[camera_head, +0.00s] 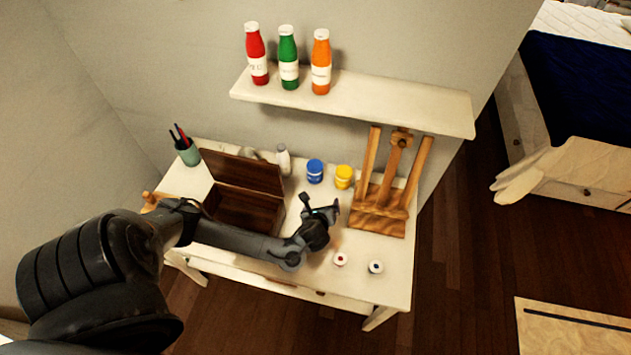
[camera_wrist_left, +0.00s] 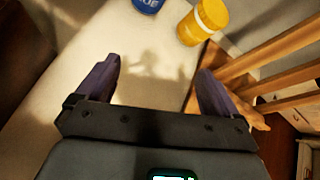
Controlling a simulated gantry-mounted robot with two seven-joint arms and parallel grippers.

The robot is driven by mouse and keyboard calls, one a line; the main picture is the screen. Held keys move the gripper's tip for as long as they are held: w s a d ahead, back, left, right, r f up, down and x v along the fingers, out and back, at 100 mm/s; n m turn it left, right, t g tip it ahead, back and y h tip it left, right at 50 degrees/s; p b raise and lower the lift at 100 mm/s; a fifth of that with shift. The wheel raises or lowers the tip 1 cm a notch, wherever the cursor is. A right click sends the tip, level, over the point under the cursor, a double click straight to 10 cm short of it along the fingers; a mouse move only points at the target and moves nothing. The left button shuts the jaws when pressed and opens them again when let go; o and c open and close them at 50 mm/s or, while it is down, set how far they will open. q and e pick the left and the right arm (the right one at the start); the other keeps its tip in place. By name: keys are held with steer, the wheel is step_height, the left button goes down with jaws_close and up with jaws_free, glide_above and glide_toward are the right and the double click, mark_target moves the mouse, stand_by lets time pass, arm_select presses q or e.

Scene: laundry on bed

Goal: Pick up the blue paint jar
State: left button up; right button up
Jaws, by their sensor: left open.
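The blue paint jar (camera_head: 315,171) stands upright on the white desk, left of the yellow paint jar (camera_head: 344,177). In the left wrist view the lower part of the blue jar (camera_wrist_left: 147,4) shows at the top edge, cut off by the frame, with the yellow jar (camera_wrist_left: 203,22) to its right. My left gripper (camera_head: 325,208) is over the desk, in front of the two jars and apart from them. In the wrist view its two fingers (camera_wrist_left: 158,88) are spread, with only bare desk and shadow between them. My right gripper is not in view.
A wooden easel (camera_head: 381,200) stands close on the right. An open brown box (camera_head: 243,207) lies on the left, with a white bottle (camera_head: 283,160) behind it. A shelf (camera_head: 370,100) with bottles hangs above.

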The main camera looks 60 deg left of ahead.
mark_target(315, 168)
arm_select(q)
steer(key=w+a+m+y+b, duration=0.1)
steer(key=a, duration=0.3)
steer(key=w+a+m+y+b, duration=0.1)
steer(key=a, duration=0.3)
steer(key=w+a+m+t, duration=0.1)
steer(key=w+a, duration=0.1)
steer(key=a, duration=0.2)
steer(key=shift+w+a+f+y+b, duration=0.1)
steer(key=shift+f+y+b, duration=0.1)
steer(key=shift+y+b, duration=0.2)
steer(key=shift+b+x, duration=0.7)
steer(key=shift+x, duration=2.55)
steer(key=shift+f, duration=0.15)
steer(key=c, duration=1.2)
